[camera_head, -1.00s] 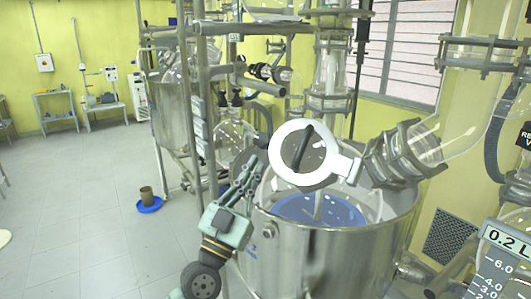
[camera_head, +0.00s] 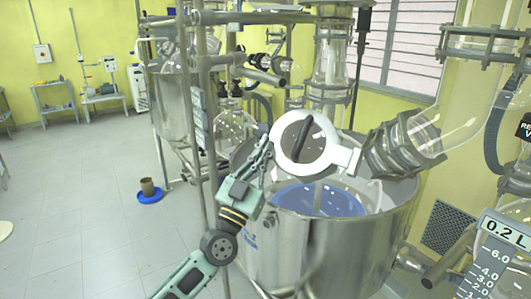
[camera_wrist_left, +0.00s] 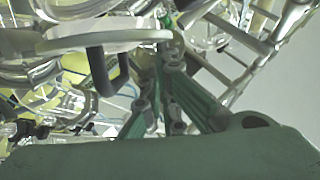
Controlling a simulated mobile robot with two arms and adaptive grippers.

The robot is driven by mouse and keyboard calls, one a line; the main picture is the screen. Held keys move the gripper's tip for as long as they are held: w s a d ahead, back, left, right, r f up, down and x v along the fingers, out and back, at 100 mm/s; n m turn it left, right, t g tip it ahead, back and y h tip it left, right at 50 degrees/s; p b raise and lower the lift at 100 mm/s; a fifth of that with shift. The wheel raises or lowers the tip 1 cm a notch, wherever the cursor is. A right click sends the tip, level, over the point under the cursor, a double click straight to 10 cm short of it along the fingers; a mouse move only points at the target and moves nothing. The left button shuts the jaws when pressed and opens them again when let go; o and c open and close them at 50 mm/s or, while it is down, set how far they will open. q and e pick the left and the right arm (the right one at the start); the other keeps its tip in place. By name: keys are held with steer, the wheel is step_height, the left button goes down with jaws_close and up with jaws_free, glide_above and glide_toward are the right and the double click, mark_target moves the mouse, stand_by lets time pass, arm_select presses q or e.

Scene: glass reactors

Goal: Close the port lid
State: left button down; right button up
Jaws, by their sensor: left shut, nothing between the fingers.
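The port lid (camera_head: 335,157) is a round white ring with a clear middle and a dark bar handle (camera_head: 300,144) across it. It stands raised and tilted above the steel vessel (camera_head: 330,250), with a white tab at its right. In the left wrist view the lid (camera_wrist_left: 110,41) shows nearly edge-on at upper left, its dark handle (camera_wrist_left: 104,75) hanging below. My left gripper (camera_head: 265,143) is shut and empty, its fingertips close to the lid's left edge. I cannot tell whether they touch it. In the left wrist view the fingers (camera_wrist_left: 170,42) lie beside the lid's right edge.
A clamped glass neck (camera_head: 390,150) stands just right of the lid. Blue liquid (camera_head: 320,200) shows in the vessel below. Steel frame posts (camera_head: 207,150) and a round glass flask (camera_head: 235,130) are behind my left gripper. Floor at left is open around a blue dish (camera_head: 150,196).

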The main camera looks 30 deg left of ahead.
arm_select(q)
steer(key=w+a+f+h+b, duration=0.1)
steer(key=w+a+f+b, duration=0.2)
steer(key=w+f+b, duration=0.1)
steer(key=shift+w+f+n+b, duration=0.15)
steer(key=shift+w+n+b, duration=0.15)
steer(key=shift+w+b, duration=0.45)
steer(key=shift+s+d, duration=0.1)
steer(key=shift+s, duration=0.1)
